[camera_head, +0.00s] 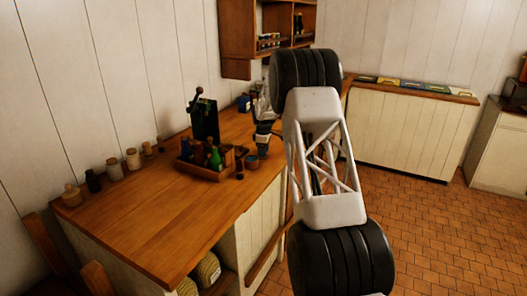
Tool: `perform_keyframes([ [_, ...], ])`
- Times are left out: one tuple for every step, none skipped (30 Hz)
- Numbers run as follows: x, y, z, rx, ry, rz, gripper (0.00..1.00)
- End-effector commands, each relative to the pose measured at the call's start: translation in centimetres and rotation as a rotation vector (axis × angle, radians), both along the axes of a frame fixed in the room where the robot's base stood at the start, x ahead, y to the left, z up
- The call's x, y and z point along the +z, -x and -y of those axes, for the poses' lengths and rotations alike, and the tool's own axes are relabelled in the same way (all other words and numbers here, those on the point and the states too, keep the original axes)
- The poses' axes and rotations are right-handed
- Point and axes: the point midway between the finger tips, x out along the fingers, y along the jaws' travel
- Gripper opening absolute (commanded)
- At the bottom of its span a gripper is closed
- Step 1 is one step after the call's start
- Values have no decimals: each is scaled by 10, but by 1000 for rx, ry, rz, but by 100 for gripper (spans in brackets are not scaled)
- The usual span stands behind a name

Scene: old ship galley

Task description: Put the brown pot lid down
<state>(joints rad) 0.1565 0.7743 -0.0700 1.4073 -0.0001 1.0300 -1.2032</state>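My arm reaches across the front of the view, and its far end comes down over the right part of the wooden counter (150,232). My gripper (262,147) is small and dark there, partly behind my arm. I cannot tell whether it is open or shut, or whether it holds anything. I cannot make out a brown pot lid; it may be hidden or too small to see. A small reddish-brown pot or cup (251,161) stands on the counter just below and left of the gripper.
A wooden crate with bottles (204,172) stands left of the gripper, with a dark grinder-like object (204,120) behind it. Several small jars (114,169) line the wall. A wall shelf (238,42) hangs above. The counter's front left is clear.

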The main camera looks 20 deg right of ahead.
Motion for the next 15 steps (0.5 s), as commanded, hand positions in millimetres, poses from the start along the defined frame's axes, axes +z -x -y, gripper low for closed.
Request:
perform_keyframes([
  [0, 0, 0, 0, 0, 0, 52],
  [0, 0, 0, 0, 0, 0, 52],
  [0, 0, 0, 0, 0, 0, 52],
  [0, 0, 0, 0, 0, 0, 52],
  [0, 0, 0, 0, 0, 0, 52],
  [0, 0, 0, 0, 0, 0, 52],
  [0, 0, 0, 0, 0, 0, 52],
  [0, 0, 0, 0, 0, 0, 52],
  [0, 0, 0, 0, 0, 0, 52],
  [1, 0, 0, 0, 0, 0, 52],
  [1, 0, 0, 0, 0, 0, 52],
  [3, 0, 0, 0, 0, 0, 52],
  [4, 0, 0, 0, 1, 1, 52],
  [6, 0, 0, 0, 1, 1, 52],
  [8, 0, 0, 0, 1, 1, 52],
])
